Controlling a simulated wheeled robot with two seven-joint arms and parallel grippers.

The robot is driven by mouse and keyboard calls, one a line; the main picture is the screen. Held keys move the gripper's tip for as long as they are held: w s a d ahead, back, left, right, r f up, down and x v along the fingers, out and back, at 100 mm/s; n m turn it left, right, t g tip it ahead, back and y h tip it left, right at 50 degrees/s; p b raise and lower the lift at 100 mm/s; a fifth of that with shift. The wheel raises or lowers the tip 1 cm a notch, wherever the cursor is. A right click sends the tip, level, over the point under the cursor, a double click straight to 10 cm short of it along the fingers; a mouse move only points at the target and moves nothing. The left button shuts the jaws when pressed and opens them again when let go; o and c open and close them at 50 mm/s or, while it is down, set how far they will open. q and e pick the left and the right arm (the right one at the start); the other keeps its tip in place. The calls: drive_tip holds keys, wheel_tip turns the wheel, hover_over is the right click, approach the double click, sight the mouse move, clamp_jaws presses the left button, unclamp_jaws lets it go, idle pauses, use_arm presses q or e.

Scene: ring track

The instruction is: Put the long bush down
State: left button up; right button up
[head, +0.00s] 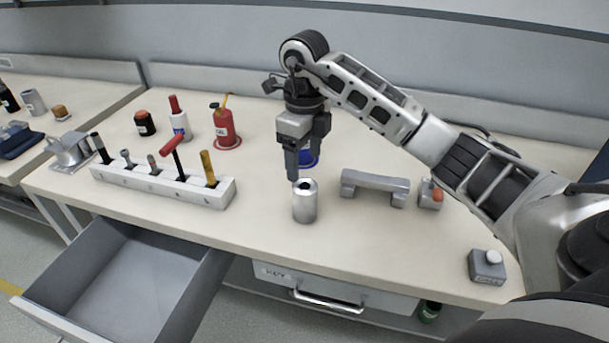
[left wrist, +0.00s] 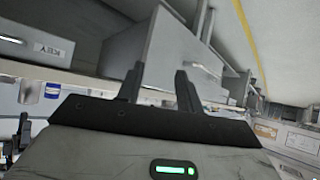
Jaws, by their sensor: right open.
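The long bush, a plain silver cylinder with a dark hole in its top (head: 305,204), stands upright on the bench top (head: 260,220) near its front edge. My right gripper (head: 304,170) points down just above and behind the bush. Its fingers are apart with nothing held between them; whether a fingertip touches the bush's rim I cannot tell. My left gripper (left wrist: 160,88) shows only in the left wrist view. Its two fingers are apart and empty, with the drawer (left wrist: 172,45) beyond them.
A white rack (head: 160,188) with several tools stands left of the bush. A grey bridge-shaped block (head: 375,187) lies to the right. A blue object (head: 308,158) is partly hidden behind my right gripper. Red oil can (head: 225,125) behind. An open drawer (head: 120,275) juts out front left.

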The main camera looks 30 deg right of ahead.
drive_tip(key=s+a+f+y, duration=0.1)
drive_tip(key=a+f+y, duration=0.15)
drive_tip(key=a, duration=0.25)
drive_tip(key=s+a+f+n+y, duration=0.1)
drive_tip(key=s+a+y, duration=0.15)
drive_tip(key=a, duration=0.25)
drive_tip(key=s+a+f+y, duration=0.1)
drive_tip(key=a+f+y, duration=0.15)
drive_tip(key=a, duration=0.35)
drive_tip(key=s+a+r+m+t+y, duration=0.3)
drive_tip(key=a+r+m+t+y, duration=0.3)
drive_tip(key=a+m+y, duration=0.45)
drive_tip(key=s+d+f+m+t+h, duration=0.2)
drive_tip(key=d+f+m+t+h, duration=0.4)
drive_tip(key=m, duration=0.7)
drive_tip(key=s+d+f+m+t+h, duration=0.25)
drive_tip(key=d+f+m+h, duration=0.25)
drive_tip(key=f+m+h, duration=0.6)
drive_tip(key=s+f+m+g+y, duration=0.2)
drive_tip(key=s+f+m+g, duration=0.2)
drive_tip(key=s+f+m, duration=0.1)
drive_tip(key=shift+s+d, duration=0.15)
drive_tip(key=shift+s, duration=0.7)
